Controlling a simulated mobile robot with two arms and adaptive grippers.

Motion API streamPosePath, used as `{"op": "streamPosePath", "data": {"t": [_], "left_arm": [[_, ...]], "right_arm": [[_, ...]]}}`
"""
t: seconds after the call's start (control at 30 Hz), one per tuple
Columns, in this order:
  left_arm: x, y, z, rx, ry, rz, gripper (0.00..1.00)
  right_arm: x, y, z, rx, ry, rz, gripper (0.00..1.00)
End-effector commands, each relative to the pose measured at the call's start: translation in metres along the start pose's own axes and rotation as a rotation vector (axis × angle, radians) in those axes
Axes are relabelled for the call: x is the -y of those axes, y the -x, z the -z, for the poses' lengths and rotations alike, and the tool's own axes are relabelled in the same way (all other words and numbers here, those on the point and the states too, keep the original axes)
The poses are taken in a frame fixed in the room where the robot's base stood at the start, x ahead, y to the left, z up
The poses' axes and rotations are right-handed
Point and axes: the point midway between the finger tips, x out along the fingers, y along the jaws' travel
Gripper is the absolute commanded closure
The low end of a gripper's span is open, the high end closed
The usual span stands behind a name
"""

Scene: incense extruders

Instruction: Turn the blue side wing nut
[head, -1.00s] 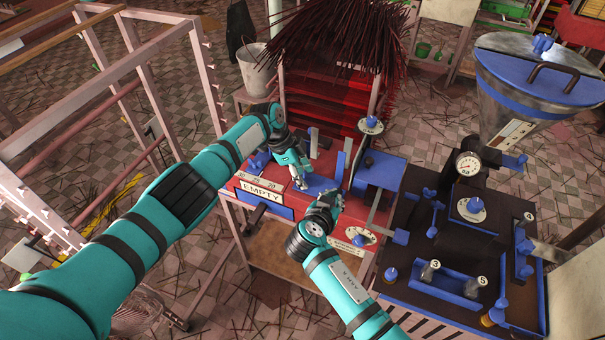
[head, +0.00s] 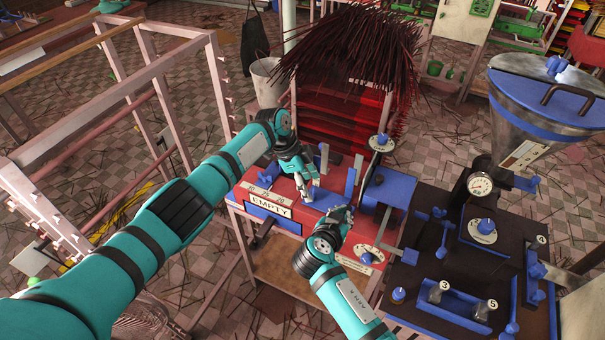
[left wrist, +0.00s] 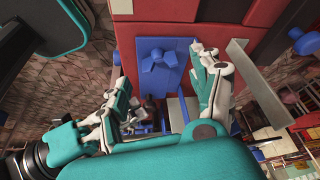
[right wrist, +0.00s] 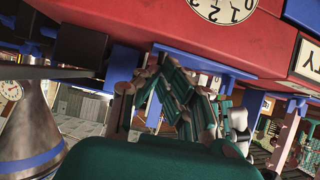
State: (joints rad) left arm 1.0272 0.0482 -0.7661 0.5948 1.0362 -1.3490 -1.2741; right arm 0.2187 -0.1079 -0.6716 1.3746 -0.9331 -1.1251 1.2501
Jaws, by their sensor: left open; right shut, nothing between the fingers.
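A blue wing nut (left wrist: 160,57) sits on a blue plate (left wrist: 150,85) fixed to the red press in the left wrist view. My left gripper (left wrist: 160,70) is open and empty, with one finger on each side of the plate; whether it touches is unclear. In the head view my left gripper (head: 307,195) is over the press's red top (head: 285,182), hiding the nut. My right gripper (head: 343,212) is shut and empty near the press's front right edge. In the right wrist view its fingers (right wrist: 165,62) are together below the red body.
A dark machine with blue fittings (head: 460,265) and a metal hopper (head: 530,115) stands at the right. A rack of dark incense sticks (head: 350,50) is behind the press. Upright plates (head: 350,180) rise close to my grippers. A wooden frame (head: 90,110) stands left.

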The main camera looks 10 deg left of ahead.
Motion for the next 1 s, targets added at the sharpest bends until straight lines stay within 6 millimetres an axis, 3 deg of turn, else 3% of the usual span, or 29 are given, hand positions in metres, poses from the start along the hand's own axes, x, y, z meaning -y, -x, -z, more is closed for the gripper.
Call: {"op": "streamPosePath", "data": {"t": [0.1, 0.3, 0.7, 0.87, 1.0], "left_arm": [[0.001, 0.021, 0.000, -0.002, -0.001, 0.002, 0.33], [0.000, 0.045, -0.001, -0.001, 0.001, -0.001, 0.33], [-0.001, 0.052, -0.001, 0.001, 0.002, -0.004, 0.33], [-0.001, 0.052, 0.001, 0.009, 0.033, -0.005, 0.52], [-0.002, 0.053, 0.008, 0.050, 0.191, -0.006, 0.70]], "right_arm": [[0.000, 0.000, 0.000, 0.000, 0.000, 0.000, 1.00], [0.000, 0.000, 0.001, -0.001, 0.000, 0.000, 1.00], [0.000, -0.001, 0.001, -0.002, 0.000, -0.001, 1.00], [-0.001, -0.001, 0.001, -0.002, 0.000, -0.001, 1.00], [-0.001, -0.001, 0.001, -0.002, 0.000, -0.001, 1.00]]}}
